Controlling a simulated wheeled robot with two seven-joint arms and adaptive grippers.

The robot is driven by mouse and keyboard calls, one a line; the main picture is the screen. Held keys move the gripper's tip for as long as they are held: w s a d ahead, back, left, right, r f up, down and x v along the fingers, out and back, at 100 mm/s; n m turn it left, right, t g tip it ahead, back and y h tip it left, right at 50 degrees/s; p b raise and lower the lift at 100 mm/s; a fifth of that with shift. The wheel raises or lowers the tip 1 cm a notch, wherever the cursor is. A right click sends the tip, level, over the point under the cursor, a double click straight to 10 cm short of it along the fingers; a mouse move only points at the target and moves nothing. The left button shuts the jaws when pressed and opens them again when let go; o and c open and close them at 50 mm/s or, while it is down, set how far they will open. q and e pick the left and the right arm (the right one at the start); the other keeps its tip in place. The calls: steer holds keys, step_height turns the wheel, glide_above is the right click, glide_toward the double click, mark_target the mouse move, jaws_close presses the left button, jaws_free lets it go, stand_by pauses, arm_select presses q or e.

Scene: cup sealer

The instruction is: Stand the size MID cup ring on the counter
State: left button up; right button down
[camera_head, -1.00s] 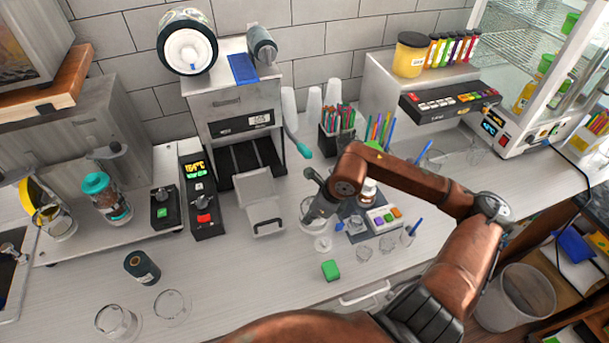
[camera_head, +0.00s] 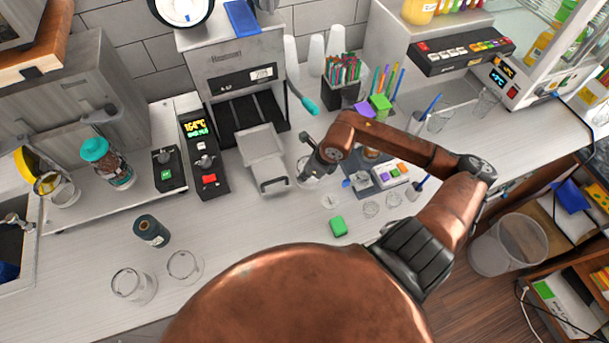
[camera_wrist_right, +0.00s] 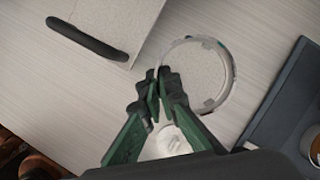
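The cup ring, a clear thin hoop, shows in the wrist view (camera_wrist_right: 229,78) with bare counter visible through it. In the head view the ring (camera_head: 304,182) is partly hidden by my right gripper (camera_head: 314,172). The right gripper's green fingertips (camera_wrist_right: 163,86) are close together over the ring's near-left rim and appear shut on it. The ring is just right of the sealer's tray handle. I cannot tell its exact tilt, its height above the counter, or any size mark. My left gripper is not in view.
The cup sealer (camera_head: 235,75) with its pulled-out tray (camera_head: 262,153) stands left of the gripper. Clear containers (camera_head: 130,285) stand front left.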

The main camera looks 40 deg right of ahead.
steer(key=shift+f, duration=0.7)
steer(key=c, duration=2.6)
jaws_free()
steer(key=shift+f, duration=0.1)
steer(key=o, duration=0.4)
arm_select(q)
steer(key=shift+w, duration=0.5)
arm_select(e)
steer(key=shift+o, duration=0.2)
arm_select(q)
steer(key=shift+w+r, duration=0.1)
arm_select(e)
steer(key=shift+s+d+r, duration=0.1)
steer(key=shift+r, duration=0.3)
arm_select(q)
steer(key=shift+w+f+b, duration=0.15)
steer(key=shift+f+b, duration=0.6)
steer(key=shift+b, duration=0.1)
arm_select(e)
steer(key=v, duration=1.1)
steer(key=shift+r, duration=0.2)
